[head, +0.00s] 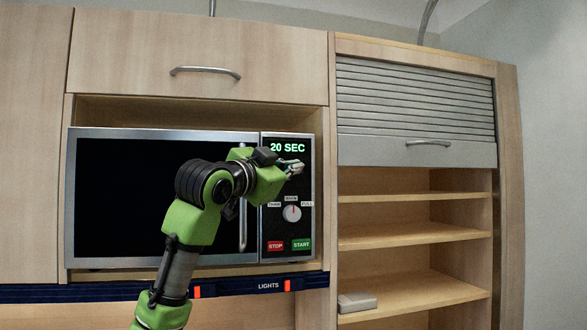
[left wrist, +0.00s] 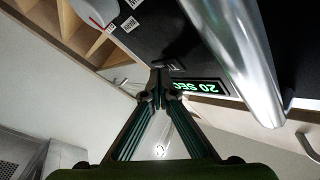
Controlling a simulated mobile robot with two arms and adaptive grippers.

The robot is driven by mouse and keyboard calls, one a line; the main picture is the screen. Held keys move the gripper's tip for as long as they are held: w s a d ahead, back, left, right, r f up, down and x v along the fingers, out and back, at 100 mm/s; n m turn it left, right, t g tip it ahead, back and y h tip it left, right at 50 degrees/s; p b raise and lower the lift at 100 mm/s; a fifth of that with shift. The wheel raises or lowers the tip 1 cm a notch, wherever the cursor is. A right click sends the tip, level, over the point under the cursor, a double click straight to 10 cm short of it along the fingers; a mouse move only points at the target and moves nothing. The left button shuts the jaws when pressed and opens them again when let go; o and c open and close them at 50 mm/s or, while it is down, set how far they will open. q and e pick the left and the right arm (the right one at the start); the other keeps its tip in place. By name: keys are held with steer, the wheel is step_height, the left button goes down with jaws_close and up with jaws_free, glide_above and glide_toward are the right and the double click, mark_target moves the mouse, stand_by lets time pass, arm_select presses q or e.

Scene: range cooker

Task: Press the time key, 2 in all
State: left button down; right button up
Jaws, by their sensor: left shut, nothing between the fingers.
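The built-in microwave (head: 160,134) has a black control panel on its right side. Its display (head: 287,148) reads "20 SEC" in green; the display also shows upside down in the left wrist view (left wrist: 198,87). My left gripper (head: 294,168) is shut and empty, with its fingertips over the panel just below the display. In the left wrist view its fingertips (left wrist: 158,74) meet close to the panel, beside the display. The time key is not clearly seen; the gripper covers that part of the panel. I cannot tell whether the fingertips touch it. My right gripper is not in view.
Lower on the panel are a round dial (head: 291,213), a red STOP key (head: 275,246) and a green START key (head: 301,244). The silver door handle (left wrist: 235,60) stands out close to my gripper. Open shelves (head: 415,236) lie to the right.

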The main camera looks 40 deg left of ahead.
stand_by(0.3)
arm_select(q)
steer(key=shift+s+d, duration=0.5)
steer(key=shift+d, duration=0.05)
steer(key=s+d, duration=0.3)
steer(key=shift+s+d+b, duration=0.1)
steer(key=shift+d+b, duration=0.3)
stand_by(0.9)
